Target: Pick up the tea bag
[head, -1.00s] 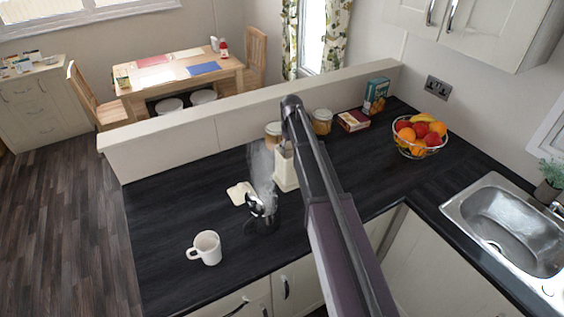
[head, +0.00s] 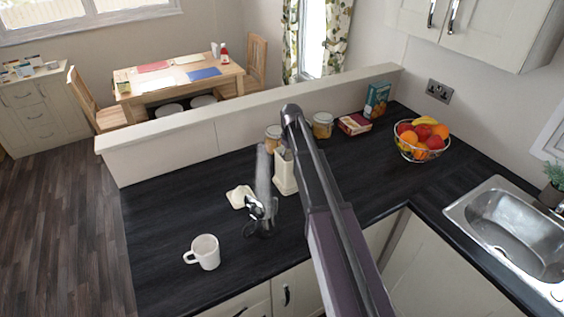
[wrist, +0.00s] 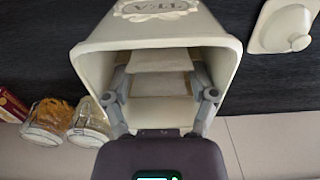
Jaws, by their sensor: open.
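The cream tea canister (wrist: 152,32) fills the middle of the wrist view, its open mouth facing the camera and its TEA label upside down. Pale square tea bags (wrist: 160,62) lie inside, one in front of another. My gripper (wrist: 165,95) is open, with its two fingers apart at the canister's mouth, one towards each side wall. No tea bag is visibly clamped between them. In the head view the canister (head: 284,173) stands on the dark counter, partly behind my arm, and the fingers are hidden there.
The canister's lid (wrist: 285,27) lies on the counter beside it. Glass jars (head: 322,126) stand behind, near the low partition (head: 230,118).

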